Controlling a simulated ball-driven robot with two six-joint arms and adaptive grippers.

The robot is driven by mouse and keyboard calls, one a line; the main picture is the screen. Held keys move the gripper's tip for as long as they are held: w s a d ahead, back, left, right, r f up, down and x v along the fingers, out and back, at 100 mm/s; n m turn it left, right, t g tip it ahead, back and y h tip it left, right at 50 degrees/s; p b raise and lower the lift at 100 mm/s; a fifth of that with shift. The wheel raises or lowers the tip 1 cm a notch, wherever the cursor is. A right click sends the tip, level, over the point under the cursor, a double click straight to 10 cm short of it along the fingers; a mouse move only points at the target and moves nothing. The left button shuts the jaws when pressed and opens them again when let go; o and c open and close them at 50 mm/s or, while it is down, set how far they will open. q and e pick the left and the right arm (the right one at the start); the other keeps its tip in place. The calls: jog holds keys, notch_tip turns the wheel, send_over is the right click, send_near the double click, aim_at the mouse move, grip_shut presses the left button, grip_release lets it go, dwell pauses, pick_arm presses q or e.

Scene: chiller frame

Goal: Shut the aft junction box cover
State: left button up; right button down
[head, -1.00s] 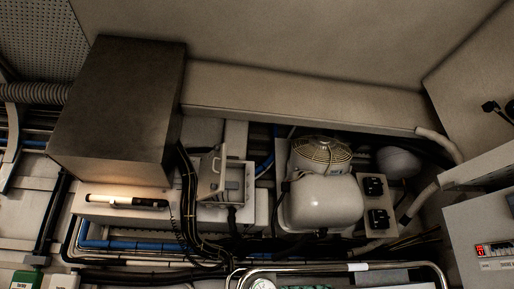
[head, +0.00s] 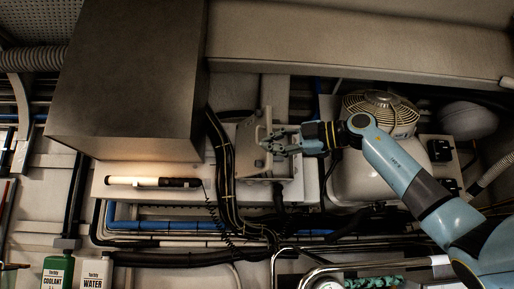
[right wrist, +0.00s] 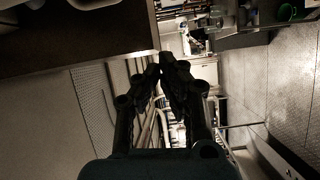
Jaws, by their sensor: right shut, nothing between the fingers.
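The junction box (head: 287,172) is a pale grey box on the ledge in the head view, right of the black cable bundle. Its pale cover (head: 248,148) stands open at the box's left side, tilted up. My right gripper (head: 272,142) reaches in from the right and is shut and empty. Its fingertips are over the box opening, close to the cover. I cannot tell whether they touch it. The gripper hides part of the box's inside. In the right wrist view the closed fingers (right wrist: 172,62) show with nothing between them. My left gripper is not in view.
A large dark metal box (head: 130,80) stands out at the upper left. A white tank with a fan (head: 380,112) is right of the junction box, behind my right arm. A curved metal rail (head: 330,268) runs below.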

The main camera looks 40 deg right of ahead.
notch_tip(320, 180, up, 6)
jog(key=s+d, duration=0.1)
jog(key=s, duration=0.1)
jog(key=w+p, duration=0.5)
jog(key=w, duration=0.4)
jog(key=shift+a+f+t+h, duration=0.2)
jog(key=shift+a+t+h, duration=0.1)
jog(key=shift+a+h, duration=0.1)
jog(key=shift+s+d+n+p, duration=0.1)
jog(key=shift+d+n+p, duration=0.15)
jog(key=shift+n+p, duration=0.1)
